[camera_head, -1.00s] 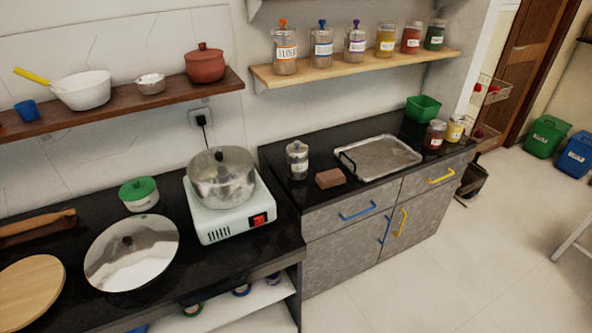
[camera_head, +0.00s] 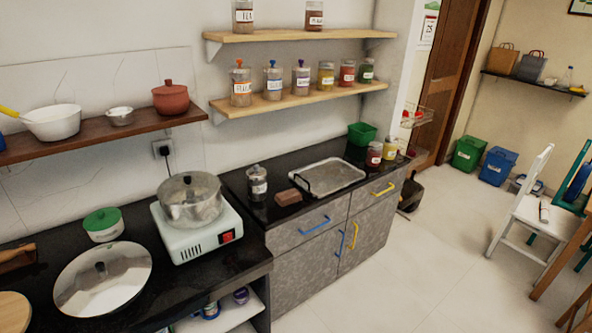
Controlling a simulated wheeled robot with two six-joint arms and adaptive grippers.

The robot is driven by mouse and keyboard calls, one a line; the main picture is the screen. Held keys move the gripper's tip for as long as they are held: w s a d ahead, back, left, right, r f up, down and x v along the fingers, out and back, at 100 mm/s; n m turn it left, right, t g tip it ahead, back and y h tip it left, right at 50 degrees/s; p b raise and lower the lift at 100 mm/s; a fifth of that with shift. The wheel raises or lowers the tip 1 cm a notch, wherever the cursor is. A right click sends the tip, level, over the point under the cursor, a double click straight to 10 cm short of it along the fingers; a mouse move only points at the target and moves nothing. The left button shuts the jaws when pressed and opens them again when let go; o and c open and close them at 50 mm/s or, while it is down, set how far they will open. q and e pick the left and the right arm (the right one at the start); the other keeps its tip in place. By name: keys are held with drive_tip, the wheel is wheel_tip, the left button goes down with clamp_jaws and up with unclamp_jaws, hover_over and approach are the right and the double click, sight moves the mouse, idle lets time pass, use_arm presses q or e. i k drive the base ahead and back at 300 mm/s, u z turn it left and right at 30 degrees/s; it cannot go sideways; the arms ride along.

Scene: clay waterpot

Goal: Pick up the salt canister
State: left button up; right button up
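I cannot read a salt label on any container. A clear jar with a dark lid (camera_head: 257,183) stands upright on the black counter, left of a metal tray. A white canister with a green lid (camera_head: 103,225) stands on the left counter beside the stove. Clear jars with orange (camera_head: 241,86), blue (camera_head: 273,82) and purple (camera_head: 301,78) knobs stand on the lower wall shelf, with more jars to their right. Neither of my grippers is in view.
A steel pot (camera_head: 190,200) sits on a white stove (camera_head: 195,235). A metal tray (camera_head: 330,176) and brown block (camera_head: 288,197) lie on the right counter. Two jars and a green bin stand near its right end. Open floor (camera_head: 430,240) lies right, before a white chair (camera_head: 525,220).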

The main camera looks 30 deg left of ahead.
sight(257, 176)
drive_tip(key=z, duration=0.35)
drive_tip(key=i, duration=2.05)
drive_tip(key=u, duration=1.35)
drive_tip(key=i, duration=0.55)
drive_tip(key=u, duration=0.55)
